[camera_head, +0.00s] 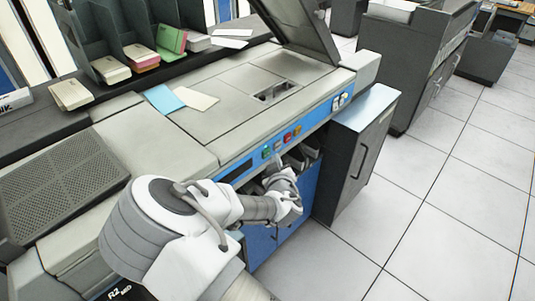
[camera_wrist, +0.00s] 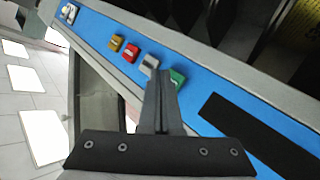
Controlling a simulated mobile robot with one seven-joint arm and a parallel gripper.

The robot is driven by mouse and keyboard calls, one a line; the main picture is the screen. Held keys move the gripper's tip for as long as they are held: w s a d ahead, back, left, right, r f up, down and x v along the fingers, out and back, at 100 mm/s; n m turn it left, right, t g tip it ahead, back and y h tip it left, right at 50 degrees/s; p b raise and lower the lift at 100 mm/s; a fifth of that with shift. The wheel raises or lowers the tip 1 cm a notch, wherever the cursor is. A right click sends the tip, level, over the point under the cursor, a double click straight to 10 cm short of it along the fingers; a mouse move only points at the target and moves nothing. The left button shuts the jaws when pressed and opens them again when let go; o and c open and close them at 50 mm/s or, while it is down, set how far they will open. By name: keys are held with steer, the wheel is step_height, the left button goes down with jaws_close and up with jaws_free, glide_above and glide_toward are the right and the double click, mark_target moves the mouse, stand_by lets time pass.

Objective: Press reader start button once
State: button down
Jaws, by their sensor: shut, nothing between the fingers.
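The reader is a grey machine with a blue control strip (camera_head: 245,163) along its front edge. A green button (camera_head: 266,152), a grey-white button, a red button (camera_head: 288,137) and a yellow button (camera_head: 297,130) sit in a row on it. In the wrist view the green button (camera_wrist: 178,78) is just right of my fingertips and partly behind them, and the grey-white button (camera_wrist: 149,65) is just left. My gripper (camera_wrist: 160,73) is shut and empty, pointing at the strip. Contact cannot be told. Button labels are too small to read.
Card trays and stacks (camera_head: 72,95) stand on the shelf behind. Blue and cream cards (camera_head: 196,98) lie on the reader's top. A grey cabinet (camera_head: 360,140) adjoins the reader's right end. Open tiled floor (camera_head: 430,210) lies to the right.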

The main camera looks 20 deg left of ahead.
steer(key=shift+s+d, duration=0.3)
steer(key=shift+d, duration=0.45)
steer(key=shift+s+d, duration=0.35)
steer(key=shift+d, duration=0.4)
steer(key=shift+s+d, duration=0.3)
steer(key=shift+d, duration=0.45)
steer(key=s+d+r+m+g+h+p, duration=0.1)
steer(key=d+r+m+g+h+p, duration=0.15)
steer(key=d+r+m, duration=0.4)
steer(key=s+d+r+m+g+h+p, duration=0.25)
steer(key=d+r, duration=0.45)
steer(key=d, duration=0.4)
steer(key=s+d+r+g+p, duration=0.1)
steer(key=s+d+r, duration=0.3)
steer(key=s+r, duration=0.2)
steer(key=s+d+r+m+g+p, duration=0.1)
steer(key=s+d+r+p, duration=0.1)
steer(key=s+d+r, duration=0.2)
steer(key=s+d+r+h+p, duration=0.1)
steer(key=s+d+r, duration=0.3)
steer(key=s+r, duration=0.5)
steer(key=s, duration=0.2)
steer(key=shift+s+d+r+g, duration=0.2)
steer(key=shift+s+r+g, duration=0.1)
steer(key=shift+r+g, duration=0.1)
